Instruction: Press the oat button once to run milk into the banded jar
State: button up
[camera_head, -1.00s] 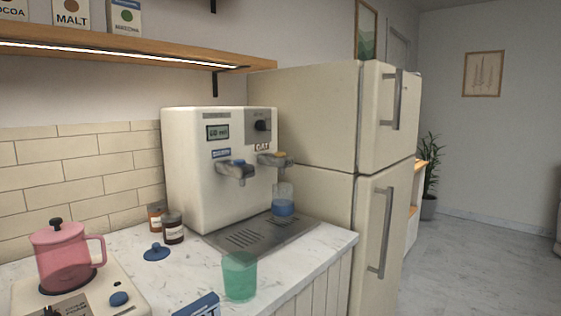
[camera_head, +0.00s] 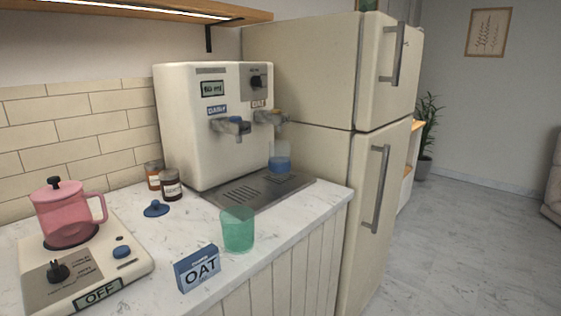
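The milk dispenser (camera_head: 180,135) is a cream box on the counter with a small display reading what looks like 60 ml. Its right spout (camera_head: 266,118), under an OAT label (camera_head: 258,104), has a small orange-tan button (camera_head: 277,111) on top. The left spout (camera_head: 226,127), under a DAIRY label, has a blue button. The banded jar (camera_head: 280,163) is clear, with a blue band around its lower part. It stands upright on the drip tray (camera_head: 232,198), below the oat spout. I cannot tell whether it holds milk. My gripper is not in view.
A green cup (camera_head: 238,229) and an OAT sign (camera_head: 198,268) stand on the counter's front part. A pink pitcher (camera_head: 66,215) sits on a switched-off hot plate (camera_head: 132,267) at left. Two brown jars and a blue lid (camera_head: 157,208) lie between. A fridge (camera_head: 310,90) stands right of the dispenser.

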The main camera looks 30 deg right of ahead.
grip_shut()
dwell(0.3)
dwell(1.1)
